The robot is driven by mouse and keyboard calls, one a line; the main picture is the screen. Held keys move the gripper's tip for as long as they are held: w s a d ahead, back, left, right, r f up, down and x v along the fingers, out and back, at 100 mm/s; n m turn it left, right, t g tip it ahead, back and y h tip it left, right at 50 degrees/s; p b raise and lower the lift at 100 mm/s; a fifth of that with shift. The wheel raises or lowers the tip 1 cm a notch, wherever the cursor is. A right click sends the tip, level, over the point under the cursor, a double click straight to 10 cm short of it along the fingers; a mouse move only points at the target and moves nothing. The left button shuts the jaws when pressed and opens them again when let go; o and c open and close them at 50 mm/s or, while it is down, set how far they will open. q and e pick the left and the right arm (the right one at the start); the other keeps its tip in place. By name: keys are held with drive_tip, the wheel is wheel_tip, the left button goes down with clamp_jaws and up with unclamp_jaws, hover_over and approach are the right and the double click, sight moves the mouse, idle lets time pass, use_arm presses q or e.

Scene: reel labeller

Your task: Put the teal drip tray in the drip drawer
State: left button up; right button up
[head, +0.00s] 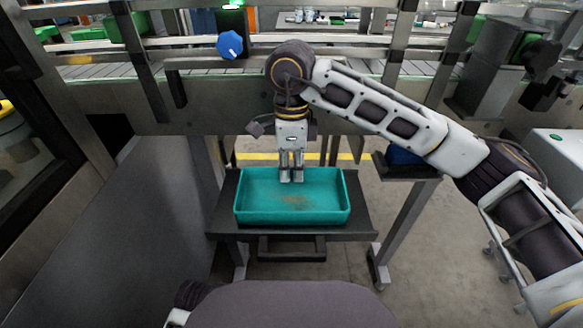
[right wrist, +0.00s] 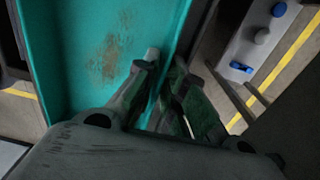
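The teal drip tray (head: 325,211) rests level on a dark stand (head: 222,222), with a brownish stain on its floor. It fills the left of the right wrist view (right wrist: 60,50). My right gripper (head: 291,180) points down at the middle of the tray's far wall. In the right wrist view the fingers (right wrist: 165,65) lie close together, one inside the tray and one outside, with the wall between them. They look shut on the wall, though their contact is partly hidden. I cannot make out the drip drawer. My left gripper is not in view.
The grey machine frame (head: 215,120) with a conveyor crosses behind the tray. A blue knob (head: 230,45) sits on its rail. A blue object (head: 403,155) lies on a dark side support at right. A large grey panel (head: 140,220) stands left of the stand. Floor shows on the right.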

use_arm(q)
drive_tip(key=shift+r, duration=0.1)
use_arm(e)
drive_tip(key=shift+r, duration=0.2)
drive_tip(key=shift+r, duration=0.4)
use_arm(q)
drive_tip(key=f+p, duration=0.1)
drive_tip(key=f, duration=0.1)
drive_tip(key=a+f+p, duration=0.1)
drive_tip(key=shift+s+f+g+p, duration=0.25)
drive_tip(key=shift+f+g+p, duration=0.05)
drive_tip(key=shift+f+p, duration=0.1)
use_arm(e)
wheel_tip(320, 180, up, 11)
drive_tip(key=shift+w, duration=0.15)
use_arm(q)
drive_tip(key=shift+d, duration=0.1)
